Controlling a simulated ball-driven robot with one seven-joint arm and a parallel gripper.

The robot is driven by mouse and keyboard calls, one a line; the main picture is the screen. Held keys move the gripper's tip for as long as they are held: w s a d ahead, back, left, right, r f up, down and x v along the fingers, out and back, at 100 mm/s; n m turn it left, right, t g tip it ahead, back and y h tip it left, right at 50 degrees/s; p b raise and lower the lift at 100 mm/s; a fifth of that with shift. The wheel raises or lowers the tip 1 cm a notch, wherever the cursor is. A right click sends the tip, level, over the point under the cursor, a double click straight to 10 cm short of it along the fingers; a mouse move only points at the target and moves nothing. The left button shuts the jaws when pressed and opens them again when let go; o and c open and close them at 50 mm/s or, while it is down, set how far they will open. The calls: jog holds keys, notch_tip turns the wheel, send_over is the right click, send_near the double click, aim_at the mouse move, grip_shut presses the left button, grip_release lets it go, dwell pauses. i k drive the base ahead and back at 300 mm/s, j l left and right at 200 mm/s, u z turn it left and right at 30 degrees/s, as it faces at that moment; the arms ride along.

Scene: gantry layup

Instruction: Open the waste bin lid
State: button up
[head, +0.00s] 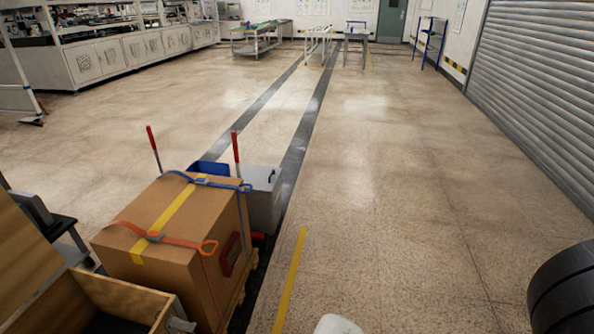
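A grey box-shaped container (264,206) with a flat top and a small dark handle stands behind the strapped cardboard box. It may be the waste bin, and its top looks closed. The cardboard box hides its left and lower front parts. A blue object (208,171) sits beside it on the left, too hidden to name. My gripper is out of view; only a white rounded piece, likely part of my arm, shows at the bottom edge.
The large cardboard box (165,238) stands on a wooden pallet, with red-handled poles (236,147) behind it. An open wooden crate (105,300) is at lower left. A black tyre (566,290) is at lower right. The central floor (390,200) is clear toward the far tables.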

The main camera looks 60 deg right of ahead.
aim_at(262, 178)
jog(key=z, duration=1.3)
jog(key=i+l+u, duration=0.1)
jog(key=i, duration=0.4)
jog(key=i+l+u, duration=0.15)
jog(key=i, duration=0.3)
jog(key=i+l+u, duration=0.1)
jog(key=i, duration=0.4)
jog(key=i+l+u, duration=0.1)
jog(key=i+l, duration=0.2)
jog(key=i, duration=0.15)
jog(key=i+l+u, duration=0.1)
jog(key=i+l, duration=0.2)
jog(key=i, duration=0.15)
jog(key=i+l, duration=0.15)
jog(key=i, duration=0.25)
jog(key=i+l+u, duration=0.15)
jog(key=i, duration=0.3)
jog(key=i+l, duration=0.25)
jog(key=i, duration=0.15)
jog(key=j+u, duration=0.05)
